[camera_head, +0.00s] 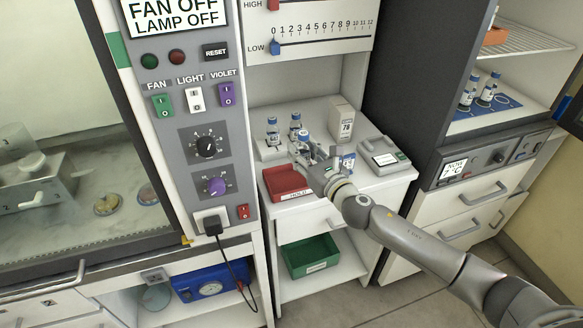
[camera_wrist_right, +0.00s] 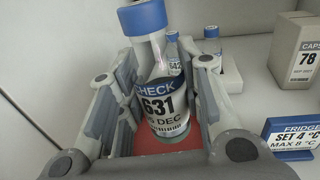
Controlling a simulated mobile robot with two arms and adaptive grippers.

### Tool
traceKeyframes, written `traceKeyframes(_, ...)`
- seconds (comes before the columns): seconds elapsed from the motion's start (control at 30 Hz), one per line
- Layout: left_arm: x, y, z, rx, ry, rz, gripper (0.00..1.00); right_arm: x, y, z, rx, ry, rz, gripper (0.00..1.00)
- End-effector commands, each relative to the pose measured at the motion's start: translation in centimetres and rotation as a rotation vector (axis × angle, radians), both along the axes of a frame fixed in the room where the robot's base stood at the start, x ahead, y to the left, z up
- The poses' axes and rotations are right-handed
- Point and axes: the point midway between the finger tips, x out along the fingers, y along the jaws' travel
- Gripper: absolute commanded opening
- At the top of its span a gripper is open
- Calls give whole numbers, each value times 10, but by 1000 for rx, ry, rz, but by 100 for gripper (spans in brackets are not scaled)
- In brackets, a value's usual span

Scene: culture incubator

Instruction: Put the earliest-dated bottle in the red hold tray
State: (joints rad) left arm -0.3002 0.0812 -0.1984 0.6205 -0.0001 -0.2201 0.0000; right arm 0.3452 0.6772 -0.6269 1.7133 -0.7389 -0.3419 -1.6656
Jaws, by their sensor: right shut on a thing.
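My right gripper (camera_head: 312,160) is shut on a blue-capped bottle (camera_wrist_right: 160,90). In the right wrist view its label reads CHECK, 631 and a date ending in DEC; the day is partly hidden by a finger. The bottle stands roughly upright between the fingers. The red hold tray (camera_head: 287,190) is on the white counter, just left of the gripper in the head view. Red surface (camera_wrist_right: 160,143) shows below the bottle in the wrist view; I cannot tell whether they touch. Two other blue-capped bottles (camera_head: 272,130) (camera_head: 295,126) stand in a white rack behind the tray. My left gripper is not in view.
A box marked 78 (camera_head: 341,119) and a grey device (camera_head: 384,157) stand on the counter. A blue fridge sign (camera_wrist_right: 291,138) is near the gripper. Two bottles (camera_head: 468,92) (camera_head: 489,88) stand in the open fridge. A green tray (camera_head: 310,256) is on the shelf below.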

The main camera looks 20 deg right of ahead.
Motion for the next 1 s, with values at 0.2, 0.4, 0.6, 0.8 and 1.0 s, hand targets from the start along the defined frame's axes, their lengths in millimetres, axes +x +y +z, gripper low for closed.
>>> traceKeyframes(0.2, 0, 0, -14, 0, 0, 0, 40, 23, 14, -37, 1, 3, 0, 9)
traceKeyframes(0.4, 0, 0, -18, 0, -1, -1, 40, 31, 18, -47, 1, 2, 0, 9)
traceKeyframes(0.6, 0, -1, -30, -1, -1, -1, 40, 34, 20, -74, 4, 6, -1, 9)
traceKeyframes(0.8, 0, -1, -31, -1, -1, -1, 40, 34, 19, -81, 0, 2, 0, 9)
traceKeyframes(1.0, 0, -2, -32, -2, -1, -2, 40, 34, 19, -81, -1, 3, 0, 9)
